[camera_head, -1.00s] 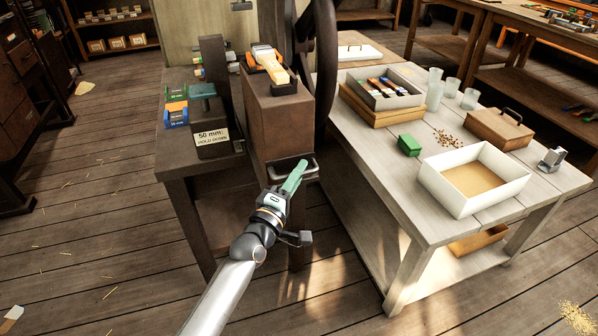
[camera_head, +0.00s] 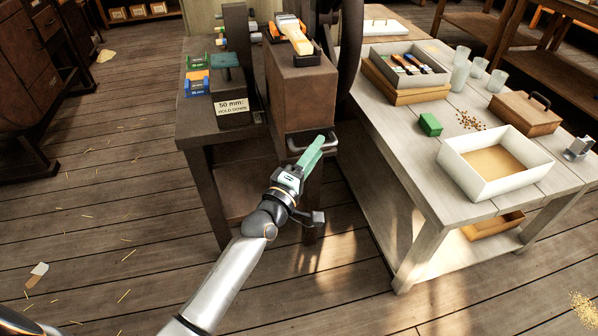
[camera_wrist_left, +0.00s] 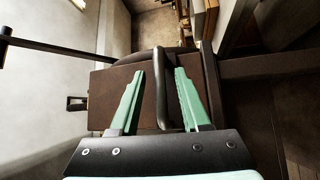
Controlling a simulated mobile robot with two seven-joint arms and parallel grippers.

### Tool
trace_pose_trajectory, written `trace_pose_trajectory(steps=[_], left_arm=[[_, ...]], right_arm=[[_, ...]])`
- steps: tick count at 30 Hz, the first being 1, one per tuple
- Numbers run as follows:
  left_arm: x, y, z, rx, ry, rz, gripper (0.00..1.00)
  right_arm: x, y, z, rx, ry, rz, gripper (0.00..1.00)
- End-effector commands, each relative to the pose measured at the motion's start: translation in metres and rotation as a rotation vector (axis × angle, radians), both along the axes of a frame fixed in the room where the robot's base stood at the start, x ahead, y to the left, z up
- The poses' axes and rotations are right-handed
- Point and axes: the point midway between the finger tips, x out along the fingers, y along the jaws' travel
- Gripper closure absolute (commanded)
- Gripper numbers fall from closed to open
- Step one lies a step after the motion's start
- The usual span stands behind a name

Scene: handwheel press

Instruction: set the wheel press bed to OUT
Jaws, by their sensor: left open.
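The press bed (camera_head: 300,92) is a brown box-like block at the front of the press, with a dark metal bar handle (camera_head: 293,145) on its near face. My left gripper (camera_head: 317,146) has green fingers and is at this handle. In the left wrist view the handle bar (camera_wrist_left: 161,88) runs between the two spread fingers of my left gripper (camera_wrist_left: 159,74), with gaps on both sides. A wooden piece with an orange part (camera_head: 294,35) sits on top of the bed. I see no OUT marking. My right gripper is not in view.
A sign block reading "50 mm: HOLD DOWN" (camera_head: 232,107) stands on the dark bench left of the bed. The pale table (camera_head: 400,150) on the right holds a white tray (camera_head: 485,192). Floor in front is open.

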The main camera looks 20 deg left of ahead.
Motion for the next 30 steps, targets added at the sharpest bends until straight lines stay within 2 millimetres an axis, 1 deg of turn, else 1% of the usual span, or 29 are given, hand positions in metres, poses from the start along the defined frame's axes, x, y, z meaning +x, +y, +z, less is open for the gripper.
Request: trace_pose_trajectory(steps=[1,9,12,15,21,30], left_arm=[[-0.01,0.002,-0.001,0.002,0.003,0.0,0.53],[-0.063,0.012,-0.008,0.002,0.004,-0.001,0.53],[-0.08,0.016,-0.011,0.002,0.004,-0.001,0.53],[-0.092,0.018,-0.012,0.002,0.002,-0.002,0.53],[-0.105,0.02,-0.014,0.0,0.002,-0.001,0.53],[-0.106,0.021,-0.013,-0.001,0.0,-0.001,0.53]], right_arm=[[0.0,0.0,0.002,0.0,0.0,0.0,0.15],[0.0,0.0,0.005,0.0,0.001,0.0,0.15],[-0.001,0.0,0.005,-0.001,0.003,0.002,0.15],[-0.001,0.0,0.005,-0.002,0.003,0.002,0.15],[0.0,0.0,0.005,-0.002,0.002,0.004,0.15],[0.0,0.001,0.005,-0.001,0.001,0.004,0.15]])
